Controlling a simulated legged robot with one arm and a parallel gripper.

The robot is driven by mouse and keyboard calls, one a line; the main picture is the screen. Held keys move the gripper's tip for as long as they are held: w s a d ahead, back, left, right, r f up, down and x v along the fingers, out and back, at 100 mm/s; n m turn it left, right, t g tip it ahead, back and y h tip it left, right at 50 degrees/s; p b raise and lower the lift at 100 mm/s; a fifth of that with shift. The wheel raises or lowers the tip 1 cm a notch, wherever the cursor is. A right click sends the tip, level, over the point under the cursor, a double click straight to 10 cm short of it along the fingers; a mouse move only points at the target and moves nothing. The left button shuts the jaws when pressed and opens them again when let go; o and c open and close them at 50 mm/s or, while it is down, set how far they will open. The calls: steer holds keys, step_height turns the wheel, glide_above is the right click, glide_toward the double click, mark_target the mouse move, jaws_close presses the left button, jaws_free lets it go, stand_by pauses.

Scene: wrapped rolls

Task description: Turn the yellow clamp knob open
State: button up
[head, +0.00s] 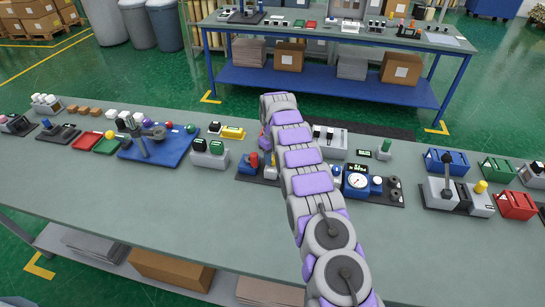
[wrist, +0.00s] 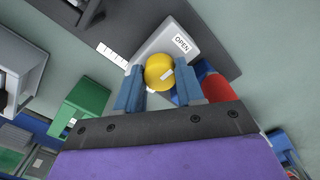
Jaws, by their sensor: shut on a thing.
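In the wrist view, the yellow clamp knob (wrist: 159,71) is a round ball-like top with a small pale mark. It sits on a light grey block (wrist: 180,40) bearing a white "OPEN" label (wrist: 182,43). My gripper (wrist: 162,82) has its blue fingers on either side of the knob and is shut on it. In the head view, my arm reaches over the middle of the bench, and its end hides the gripped knob and most of the gripper.
A red cylinder (wrist: 222,90) stands close to the right finger, with a blue part behind. A green block (wrist: 82,106) lies to the left. In the head view, a gauge unit (head: 357,184) stands right of my arm. The bench's front (head: 150,213) is clear.

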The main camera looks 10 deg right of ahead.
steer(key=shift+c, duration=1.4)
steer(key=shift+r+p, duration=0.1)
steer(key=shift+p, duration=0.2)
steer(key=shift+n+p, duration=0.4)
steer(key=shift+p, duration=0.1)
steer(key=o, duration=1)
steer(key=shift+o, duration=0.2)
step_height(320, 180, up, 17)
steer(key=p, duration=0.9)
steer(key=shift+w, duration=0.15)
